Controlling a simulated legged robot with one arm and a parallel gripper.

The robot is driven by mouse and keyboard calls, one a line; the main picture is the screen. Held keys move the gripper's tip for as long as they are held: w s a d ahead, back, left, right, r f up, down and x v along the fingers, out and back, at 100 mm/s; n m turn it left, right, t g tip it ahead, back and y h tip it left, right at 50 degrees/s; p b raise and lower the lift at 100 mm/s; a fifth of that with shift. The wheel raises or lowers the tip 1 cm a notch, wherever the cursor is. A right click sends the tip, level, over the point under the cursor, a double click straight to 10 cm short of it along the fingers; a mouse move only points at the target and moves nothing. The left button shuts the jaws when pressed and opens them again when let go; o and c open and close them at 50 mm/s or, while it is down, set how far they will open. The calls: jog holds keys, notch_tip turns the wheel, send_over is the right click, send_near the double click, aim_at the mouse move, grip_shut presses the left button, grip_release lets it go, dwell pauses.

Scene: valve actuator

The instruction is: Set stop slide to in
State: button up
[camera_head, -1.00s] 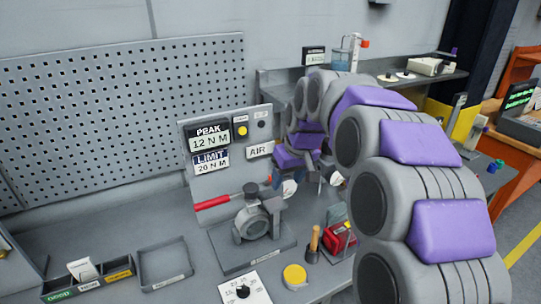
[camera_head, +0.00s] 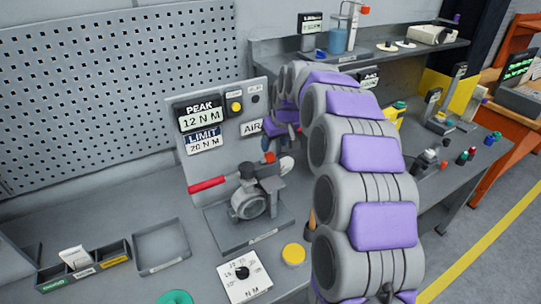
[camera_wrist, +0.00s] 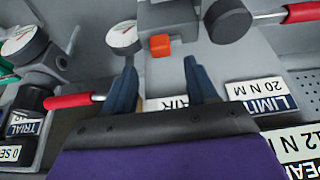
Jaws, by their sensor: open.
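The valve actuator (camera_head: 252,200) sits on a grey base plate, with a red-handled lever (camera_head: 207,185) pointing left. A small orange-red block (camera_head: 269,157), which looks like the stop slide, is at the back of the actuator. In the wrist view the orange block (camera_wrist: 160,45) lies just beyond and between the fingertips, apart from them. My gripper (camera_wrist: 161,72) is open with nothing between its blue fingers. In the head view my arm partly hides the gripper. I cannot read the slide's in or out marking.
Behind the actuator a panel carries a PEAK display (camera_head: 201,116), a LIMIT plate (camera_head: 203,140) and an AIR label (camera_head: 251,128). A round gauge (camera_wrist: 122,36) is close to one finger. A dial card (camera_head: 243,276) and yellow button (camera_head: 293,254) are in front.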

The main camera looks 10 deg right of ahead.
aim_at(270, 154)
jog(key=b+x, duration=0.1)
jog(key=x, duration=0.6)
jog(key=shift+a, duration=0.1)
grip_shut()
dwell(0.4)
